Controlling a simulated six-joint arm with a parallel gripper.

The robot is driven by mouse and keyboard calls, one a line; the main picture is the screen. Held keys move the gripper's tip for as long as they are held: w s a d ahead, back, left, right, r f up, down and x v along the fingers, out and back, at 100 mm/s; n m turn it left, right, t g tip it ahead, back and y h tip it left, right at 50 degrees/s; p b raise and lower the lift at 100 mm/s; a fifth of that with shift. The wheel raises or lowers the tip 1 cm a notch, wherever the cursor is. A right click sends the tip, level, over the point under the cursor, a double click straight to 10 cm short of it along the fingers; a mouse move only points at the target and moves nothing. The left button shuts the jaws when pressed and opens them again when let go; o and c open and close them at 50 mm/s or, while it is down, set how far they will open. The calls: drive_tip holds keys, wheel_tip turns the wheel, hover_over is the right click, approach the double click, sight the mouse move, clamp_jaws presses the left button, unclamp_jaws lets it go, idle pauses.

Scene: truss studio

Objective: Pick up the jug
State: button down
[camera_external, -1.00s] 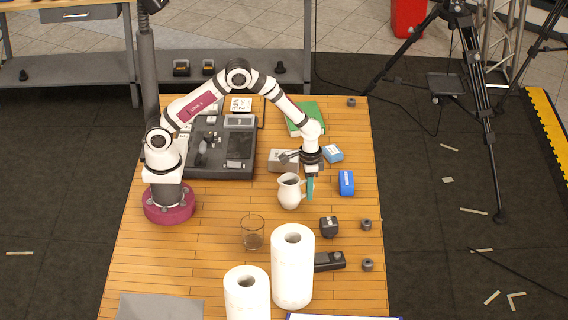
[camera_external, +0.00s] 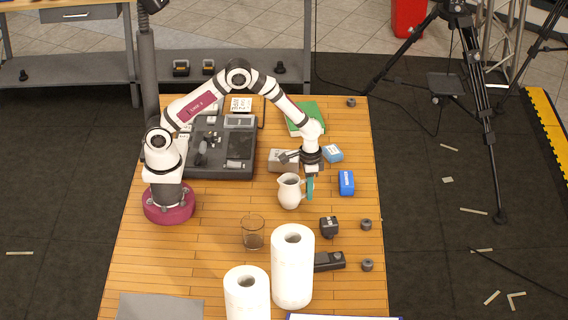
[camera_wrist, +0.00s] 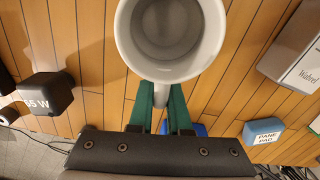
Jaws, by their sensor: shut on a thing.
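The white jug (camera_external: 290,190) stands upright on the wooden table, its handle on the right side toward my gripper. In the wrist view I look down into the open, empty-looking jug (camera_wrist: 168,35) at the top of the picture. My gripper (camera_external: 310,187) points down beside the jug, its green fingers at the handle. In the wrist view the green fingers of my gripper (camera_wrist: 166,108) lie on both sides of the handle (camera_wrist: 161,94) and are shut on it. The fingertips are partly hidden under the jug's rim. I cannot tell whether the jug's base is clear of the table.
A glass (camera_external: 252,232) and two white paper rolls (camera_external: 292,268) stand in front of the jug. A blue block (camera_external: 346,182) lies to the right, a black cube (camera_external: 329,226) in front right. A grey box (camera_external: 283,160) and a mixing console (camera_external: 222,160) are behind. Bare table lies left.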

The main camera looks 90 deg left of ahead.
drive_tip(key=shift+r, duration=0.15)
idle(0.5)
drive_tip(key=shift+r, duration=0.6)
wheel_tip(320, 180, up, 3)
drive_tip(key=shift+d+f, duration=0.1)
drive_tip(key=s+d+r, duration=0.5)
drive_tip(key=d+r, duration=0.1)
drive_tip(key=d, duration=0.4)
drive_tip(key=shift+d+r, duration=0.2)
drive_tip(key=shift+r, duration=0.15)
idle(0.9)
